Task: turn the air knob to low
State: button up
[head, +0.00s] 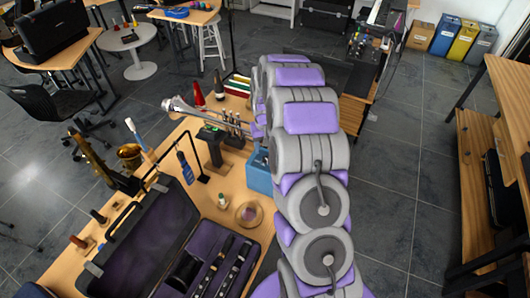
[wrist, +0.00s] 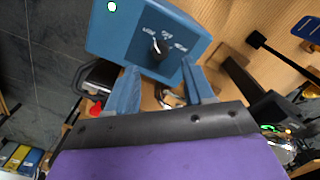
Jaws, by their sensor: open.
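In the wrist view a blue box (wrist: 200,38) has a dark panel with a small dark air knob (wrist: 157,46) on it. Small white labels stand in an arc above the knob; they are too blurred to read surely, and so is the knob's setting. My gripper (wrist: 160,67) is open, its two blue fingers apart and pointing at the box, with the knob beyond the gap between the tips. It holds nothing, and I see no contact with the knob. In the head view the blue box (head: 259,176) is partly hidden behind my arm, which also hides my gripper.
The wooden table (head: 232,185) is crowded near the box. An open black case with purple lining (head: 150,240) lies at the front, and a metal instrument (head: 195,108) lies behind. A round brass-coloured disc (head: 249,214) sits close to the box. Grey floor (head: 410,190) is clear to the right.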

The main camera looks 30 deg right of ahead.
aim_at(265, 157)
notch_tip(265, 157, up, 12)
jog(key=shift+p, duration=0.45)
jog(key=shift+r, duration=0.1)
jog(key=s+a+r+n+b, duration=0.1)
jog(key=s+a+r, duration=0.4)
jog(key=s, duration=0.4)
jog(key=s+a+r+n+b, duration=0.1)
jog(key=s+a+r, duration=0.1)
jog(key=s+a, duration=0.6)
jog(key=s+a+f+g+b, duration=0.1)
jog(key=s, duration=1)
jog(key=s+a+f+b, duration=0.1)
jog(key=s+a, duration=0.1)
jog(key=s, duration=1)
jog(key=shift+a+n+g, duration=0.3)
jog(key=shift+n+g, duration=0.1)
